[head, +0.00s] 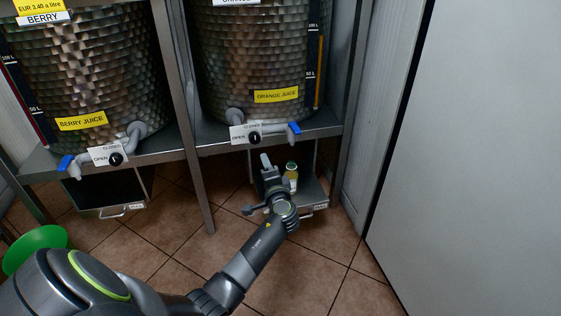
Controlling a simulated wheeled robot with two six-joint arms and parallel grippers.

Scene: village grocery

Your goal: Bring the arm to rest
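My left arm comes in from the lower left and reaches up and to the right. Its gripper (266,172) is in front of the right-hand metal stand, below the orange juice tap. Its fingers are small here, and I cannot tell whether they are open or shut. A small bottle (291,178) with yellow-orange content and a green cap stands upright on the low shelf under that tap, just right of the gripper. My wrist hides part of that shelf. My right gripper is not in view.
The berry juice tank (85,75) and orange juice tank (255,60) stand on metal stands. Their taps have blue levers, the berry one (66,163) and the orange one (295,128). A white panel (480,140) closes off the right side.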

